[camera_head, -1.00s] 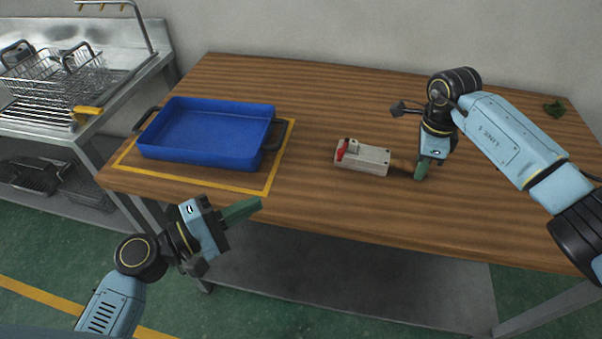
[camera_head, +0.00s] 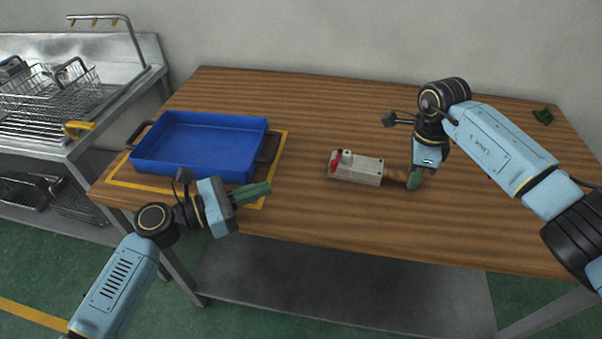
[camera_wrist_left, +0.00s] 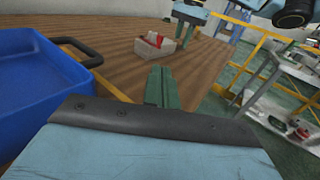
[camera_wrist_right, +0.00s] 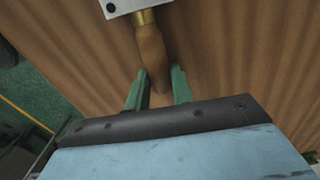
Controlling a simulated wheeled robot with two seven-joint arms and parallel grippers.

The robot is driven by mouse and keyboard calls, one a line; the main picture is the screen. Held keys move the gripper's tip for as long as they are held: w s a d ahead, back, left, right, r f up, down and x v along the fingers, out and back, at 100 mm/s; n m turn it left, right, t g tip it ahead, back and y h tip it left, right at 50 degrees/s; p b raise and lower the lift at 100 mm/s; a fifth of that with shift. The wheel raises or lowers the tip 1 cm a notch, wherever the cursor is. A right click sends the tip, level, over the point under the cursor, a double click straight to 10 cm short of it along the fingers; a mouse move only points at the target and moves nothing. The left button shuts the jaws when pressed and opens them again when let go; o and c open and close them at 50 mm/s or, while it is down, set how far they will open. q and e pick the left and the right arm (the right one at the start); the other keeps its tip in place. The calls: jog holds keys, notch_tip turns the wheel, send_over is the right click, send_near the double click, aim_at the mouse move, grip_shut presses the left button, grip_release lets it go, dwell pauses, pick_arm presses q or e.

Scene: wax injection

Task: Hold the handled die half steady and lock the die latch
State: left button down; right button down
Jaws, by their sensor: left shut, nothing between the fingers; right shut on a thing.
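The die (camera_head: 360,170) is a grey metal block lying on the wooden table, with a red latch (camera_head: 335,162) at its left end. A wooden handle (camera_head: 396,176) sticks out from its right end. My right gripper (camera_head: 414,178) is shut on the handle; the right wrist view shows the handle (camera_wrist_right: 151,58) between the green fingers (camera_wrist_right: 157,88). My left gripper (camera_head: 262,190) is shut and empty, left of the die and apart from it, near the tray. The left wrist view shows the closed green fingers (camera_wrist_left: 160,88) pointing toward the die (camera_wrist_left: 155,50) and its red latch (camera_wrist_left: 155,39).
A blue tray (camera_head: 150,167) with dark handles stands at the table's left, inside a yellow outline. A metal sink with wire baskets (camera_head: 50,100) is at far left. A small green item (camera_head: 543,117) lies at the back right. The table between tray and die is clear.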

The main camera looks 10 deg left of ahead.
pick_arm(q)
jog(key=x, duration=1.3)
jog(key=shift+w+d+f, duration=0.1)
jog(key=shift+w+d, duration=0.1)
jog(key=shift+d, duration=0.1)
jog(key=shift+d, duration=0.1)
jog(key=shift+d, duration=0.65)
pick_arm(e)
jog(key=shift+a, duration=0.15)
pick_arm(q)
jog(key=shift+d, duration=0.1)
pick_arm(e)
jog(key=shift+a, duration=0.1)
pick_arm(q)
jog(key=v, duration=1.4)
jog(key=shift+s, duration=0.3)
pick_arm(e)
jog(key=shift+d, duration=0.2)
pick_arm(q)
jog(key=shift+d, duration=0.1)
pick_arm(e)
jog(key=c, duration=1.1)
grip_release()
